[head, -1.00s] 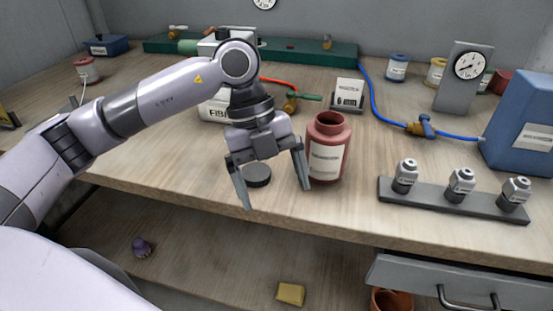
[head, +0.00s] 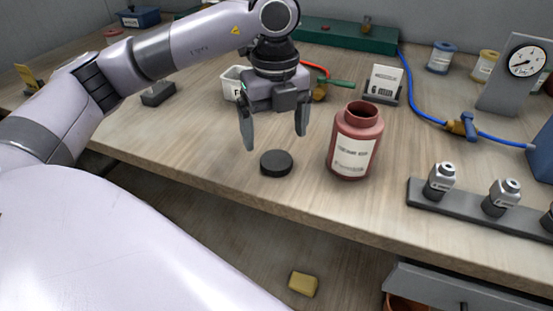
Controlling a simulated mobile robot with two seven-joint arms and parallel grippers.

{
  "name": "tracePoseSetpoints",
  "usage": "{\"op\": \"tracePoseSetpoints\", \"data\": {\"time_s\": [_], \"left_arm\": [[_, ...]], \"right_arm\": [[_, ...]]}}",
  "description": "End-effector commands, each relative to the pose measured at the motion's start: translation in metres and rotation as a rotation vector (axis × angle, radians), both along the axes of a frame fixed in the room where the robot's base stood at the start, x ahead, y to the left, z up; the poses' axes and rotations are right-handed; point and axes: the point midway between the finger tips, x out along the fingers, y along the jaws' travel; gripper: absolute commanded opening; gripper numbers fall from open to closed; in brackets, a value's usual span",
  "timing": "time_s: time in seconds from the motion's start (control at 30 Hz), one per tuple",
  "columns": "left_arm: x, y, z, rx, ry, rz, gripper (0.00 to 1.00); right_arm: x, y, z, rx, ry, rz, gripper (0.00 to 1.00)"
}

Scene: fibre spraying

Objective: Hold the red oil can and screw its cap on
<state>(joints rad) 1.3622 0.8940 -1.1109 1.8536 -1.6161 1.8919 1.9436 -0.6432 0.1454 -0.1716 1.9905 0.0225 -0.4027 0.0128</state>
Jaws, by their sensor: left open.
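The red oil can (head: 357,140) stands upright on the workbench, its round mouth open and a white label on its front. A black round cap (head: 276,163) lies flat on the bench to the left of the can, apart from it. My left gripper (head: 274,141) is open and empty, pointing down, with its fingertips above and behind the cap and to the left of the can. It touches neither as far as I can see. My right gripper is not in view.
A rack of grey fittings (head: 480,208) stands to the right of the can. A blue hose with a brass valve (head: 462,126), a gauge (head: 522,62) and a small sign (head: 384,84) are behind. A white box (head: 234,82) sits behind my gripper. The bench's front edge is close.

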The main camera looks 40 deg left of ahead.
Motion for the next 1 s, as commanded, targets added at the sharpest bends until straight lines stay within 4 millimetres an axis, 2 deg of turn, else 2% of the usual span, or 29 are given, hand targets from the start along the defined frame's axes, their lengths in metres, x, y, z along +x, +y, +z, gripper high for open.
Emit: {"op": "tracePoseSetpoints", "data": {"time_s": [0.27, 0.67, 1.0], "left_arm": [[0.000, 0.000, -0.002, -0.001, -0.001, 0.000, 0.93], [-0.005, -0.005, -0.051, 0.000, 0.000, 0.002, 0.93], [-0.005, -0.005, -0.053, -0.001, -0.002, 0.001, 0.93]], "right_arm": [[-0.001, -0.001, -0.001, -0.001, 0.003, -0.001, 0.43], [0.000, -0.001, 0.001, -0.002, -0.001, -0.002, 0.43], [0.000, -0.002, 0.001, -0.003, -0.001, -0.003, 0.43]]}}
